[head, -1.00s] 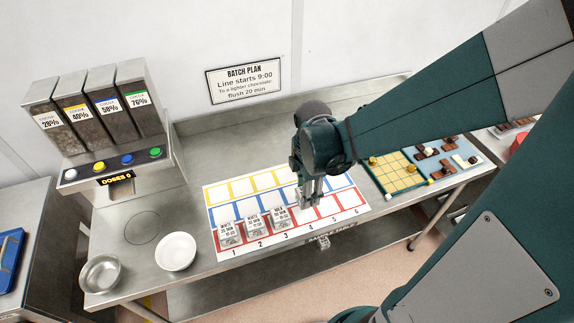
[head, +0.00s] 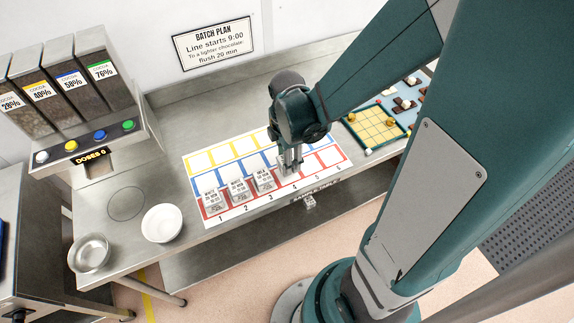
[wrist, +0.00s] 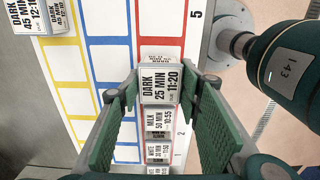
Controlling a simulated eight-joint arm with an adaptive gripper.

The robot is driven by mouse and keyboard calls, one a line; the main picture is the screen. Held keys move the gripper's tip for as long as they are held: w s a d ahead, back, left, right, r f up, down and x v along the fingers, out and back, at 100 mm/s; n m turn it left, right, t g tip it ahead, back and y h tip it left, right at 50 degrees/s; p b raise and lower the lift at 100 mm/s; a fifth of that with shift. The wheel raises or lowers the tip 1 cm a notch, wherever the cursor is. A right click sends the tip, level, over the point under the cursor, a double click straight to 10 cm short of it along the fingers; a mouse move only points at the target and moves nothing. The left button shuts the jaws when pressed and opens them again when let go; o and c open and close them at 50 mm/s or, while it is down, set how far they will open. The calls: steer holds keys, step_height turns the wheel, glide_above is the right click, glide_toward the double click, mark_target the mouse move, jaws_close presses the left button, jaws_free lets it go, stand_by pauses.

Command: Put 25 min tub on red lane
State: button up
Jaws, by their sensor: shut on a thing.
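My gripper (head: 290,163) is over the fourth cell of the red lane (head: 332,157), the front row of the lane mat. In the wrist view its green fingers are shut on the tub labelled DARK 25 MIN 11:20 (wrist: 159,88). The tub's label faces the camera. I cannot tell whether its base touches the mat. In the wrist view, a tub labelled MILK 50 MIN 10:55 (wrist: 159,120) stands beside it. The red lane's bare cell 5 (wrist: 160,25) lies on the other side.
Three tubs stand in red cells 1 to 3: two white ones (head: 213,201) (head: 239,190) and the milk one (head: 264,180). Blue and yellow lanes (head: 200,161) look mostly empty. Two bowls (head: 161,223) stand left.

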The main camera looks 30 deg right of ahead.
steer(key=shift+f, duration=1.65)
steer(key=shift+f+b, duration=0.15)
steer(key=shift+b, duration=0.2)
steer(key=o, duration=1)
steer(key=shift+c, duration=0.2)
steer(key=shift+r, duration=0.3)
steer(key=shift+r+p, duration=0.9)
steer(key=shift+r, duration=4.95)
steer(key=shift+r, duration=0.15)
